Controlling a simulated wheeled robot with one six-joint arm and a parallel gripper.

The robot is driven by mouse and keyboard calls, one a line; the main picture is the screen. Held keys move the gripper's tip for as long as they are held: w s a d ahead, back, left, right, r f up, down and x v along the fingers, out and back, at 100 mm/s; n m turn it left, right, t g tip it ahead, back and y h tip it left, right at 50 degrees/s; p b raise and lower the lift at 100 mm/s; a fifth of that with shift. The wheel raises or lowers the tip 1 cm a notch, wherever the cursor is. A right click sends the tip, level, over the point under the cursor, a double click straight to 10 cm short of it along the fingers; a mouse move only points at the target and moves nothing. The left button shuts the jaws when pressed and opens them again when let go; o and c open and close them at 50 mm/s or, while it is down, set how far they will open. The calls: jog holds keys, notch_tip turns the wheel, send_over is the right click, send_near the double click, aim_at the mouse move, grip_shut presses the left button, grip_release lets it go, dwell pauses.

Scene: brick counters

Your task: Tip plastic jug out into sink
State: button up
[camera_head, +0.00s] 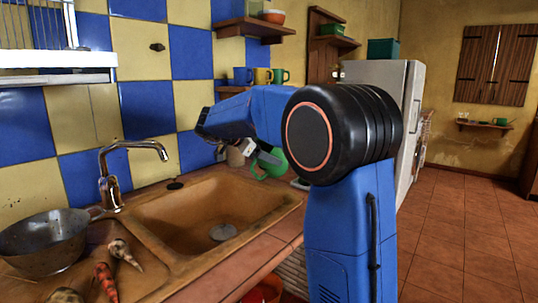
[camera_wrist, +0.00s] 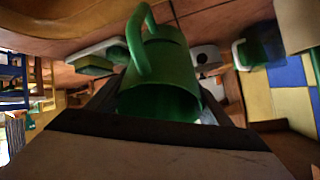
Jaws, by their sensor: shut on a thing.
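The green plastic jug (camera_head: 268,166) hangs beyond the right back end of the brown sink (camera_head: 165,232), partly hidden by my blue arm. In the wrist view the jug (camera_wrist: 158,65) fills the middle, its open mouth facing the camera and its loop handle toward the top. My gripper (camera_head: 246,148) is shut on the jug, with a dark finger on each side of it. Whether the jug holds anything cannot be told. The sink basin looks empty, with a round drain at its bottom.
A chrome tap (camera_head: 110,175) stands at the sink's left back. A metal pan (camera_head: 45,240) and several carrot-like roots (camera_head: 105,281) lie at the left. Mugs (camera_head: 262,76) stand on a wall shelf behind my arm. A white fridge (camera_head: 385,75) stands beyond.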

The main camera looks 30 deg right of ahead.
aim_at(261, 162)
jog(key=h, duration=0.1)
jog(key=a+h, duration=0.1)
jog(key=f+h, duration=0.1)
jog(key=shift+s+a+t, duration=0.25)
jog(key=shift+t, duration=0.15)
jog(key=a+h, duration=0.1)
jog(key=a+f+h, duration=0.1)
jog(key=h, duration=0.1)
jog(key=shift+s+f+m+t, duration=0.1)
jog(key=shift+s+m+t, duration=0.2)
jog(key=shift+s, duration=0.05)
jog(key=shift+s+a+f+h, duration=0.1)
jog(key=shift+a+f+h, duration=0.1)
jog(key=shift+f+h, duration=0.1)
jog(key=c, duration=0.3)
jog(key=shift+s+a+f+h, duration=0.2)
jog(key=shift+a+f+h, duration=0.35)
jog(key=shift+h, duration=0.25)
jog(key=shift+c, duration=1)
jog(key=shift+s+a+f+m+t+h, duration=0.15)
jog(key=shift+s+a+f+m+h, duration=0.15)
jog(key=shift+a+f+h, duration=0.35)
jog(key=shift+s+a+f+m+t+h, duration=0.2)
jog(key=shift+a+f+m+h, duration=0.1)
jog(key=shift+a+f+h, duration=0.3)
jog(key=shift+w+d+f, duration=0.1)
jog(key=shift+d+f, duration=0.1)
jog(key=shift+c, duration=1.4)
jog(key=shift+r, duration=0.15)
grip_shut()
